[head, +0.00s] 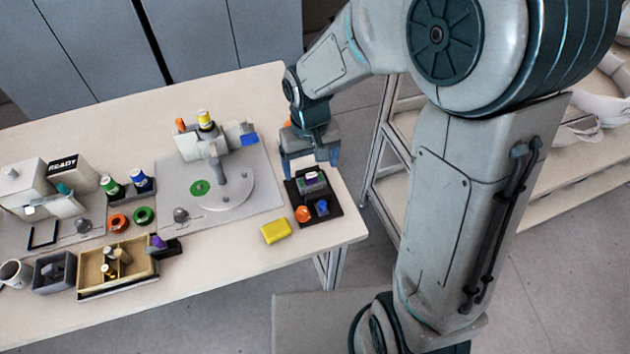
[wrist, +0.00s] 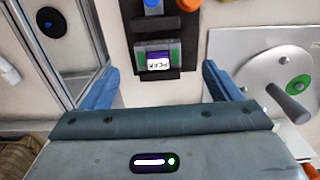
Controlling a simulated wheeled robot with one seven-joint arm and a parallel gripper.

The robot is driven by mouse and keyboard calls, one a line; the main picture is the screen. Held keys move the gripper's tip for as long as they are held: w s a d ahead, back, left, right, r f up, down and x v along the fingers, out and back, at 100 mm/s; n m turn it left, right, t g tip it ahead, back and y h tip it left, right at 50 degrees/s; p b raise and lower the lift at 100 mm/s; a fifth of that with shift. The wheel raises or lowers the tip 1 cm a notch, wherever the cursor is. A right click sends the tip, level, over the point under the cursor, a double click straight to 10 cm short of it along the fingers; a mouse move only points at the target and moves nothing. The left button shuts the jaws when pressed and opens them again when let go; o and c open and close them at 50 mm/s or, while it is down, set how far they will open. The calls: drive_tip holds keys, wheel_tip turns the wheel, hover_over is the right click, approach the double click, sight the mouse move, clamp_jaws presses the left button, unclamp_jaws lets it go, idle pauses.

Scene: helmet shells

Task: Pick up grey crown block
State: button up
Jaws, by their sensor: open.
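A grey block (head: 313,184) with a white-and-purple label sits at the back of a black tray (head: 333,199) on the table's right end. I take it for the crown block, though its shape is small here. In the wrist view the grey block (wrist: 141,48) shows green patches at its sides and a bright label. My gripper (head: 310,164) is open and empty, just above and behind the block. In the wrist view its blue fingers (wrist: 160,85) stand wide apart, one on each side of the block's line, and the block lies beyond their tips, apart from them.
An orange piece (head: 303,214) and a blue piece (head: 322,207) share the tray. A yellow block (head: 276,231) lies left of it. A grey plate with a round fixture (head: 225,192) stands further left. A wooden divided box (head: 117,271) is at the front left.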

sight(311, 174)
drive_tip(key=shift+w+f, duration=0.2)
drive_tip(key=shift+f, duration=1.3)
drive_tip(key=shift+w+f, duration=0.2)
drive_tip(key=shift+f, duration=1.25)
drive_tip(key=c, duration=1.1)
